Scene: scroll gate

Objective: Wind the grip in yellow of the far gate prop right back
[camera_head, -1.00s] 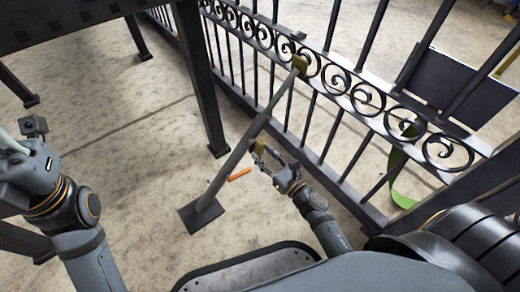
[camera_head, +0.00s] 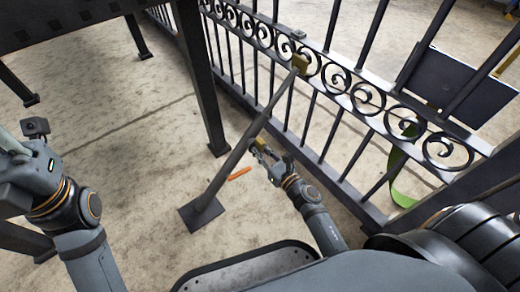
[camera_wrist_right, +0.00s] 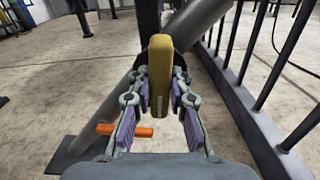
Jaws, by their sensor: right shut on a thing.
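The gate prop (camera_head: 232,160) is a dark tube slanting from a square floor plate up to a yellow bracket (camera_head: 300,64) on the gate. The yellow grip (camera_wrist_right: 160,75) stands upright between the fingers of my right gripper (camera_wrist_right: 160,85) in the right wrist view, in front of the tube. My right gripper (camera_head: 265,152) is shut on it, just right of the prop's middle in the head view. An orange bar (camera_wrist_right: 125,130) sticks out lower on the prop; it also shows in the head view (camera_head: 240,173). My left gripper (camera_head: 12,150) is cut off at the left edge.
The black scroll gate (camera_head: 335,78) runs diagonally close behind my right gripper. A dark table-like frame (camera_head: 200,80) stands at upper left. The floor around the prop's plate is clear.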

